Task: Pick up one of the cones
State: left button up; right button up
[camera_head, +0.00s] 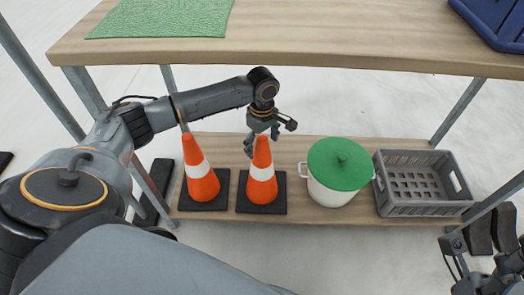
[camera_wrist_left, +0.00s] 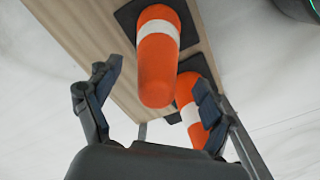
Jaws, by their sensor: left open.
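Two orange cones with white bands stand upright on dark square bases on the lower shelf: the left cone (camera_head: 200,183) and the right cone (camera_head: 262,186). My left gripper (camera_head: 264,137) is open at the tip of the right cone. In the left wrist view, one cone (camera_wrist_left: 158,72) points its tip toward the space between my open fingers (camera_wrist_left: 158,82), with no grip on it. The other cone (camera_wrist_left: 190,105) is behind the right finger, partly hidden. My right gripper (camera_head: 490,262) is partly in view at the bottom right; its finger state is unclear.
A white pot with a green lid (camera_head: 340,166) stands right of the cones, and a grey crate (camera_head: 425,209) beyond it. The upper shelf (camera_head: 330,35) overhangs behind, with a green mat (camera_head: 165,18) and a blue tray (camera_head: 490,22). Metal posts (camera_head: 460,110) frame the rack.

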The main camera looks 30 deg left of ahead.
aim_at(262, 169)
pick_arm(q)
jog(key=f+b, duration=0.1)
jog(key=f, duration=0.1)
jog(key=f+b, duration=0.1)
jog(key=f, duration=0.1)
jog(key=shift+w+a, duration=0.15)
jog(key=shift+a, duration=0.05)
jog(key=shift+r, duration=0.1)
jog(key=shift+c, duration=0.2)
grip_shut()
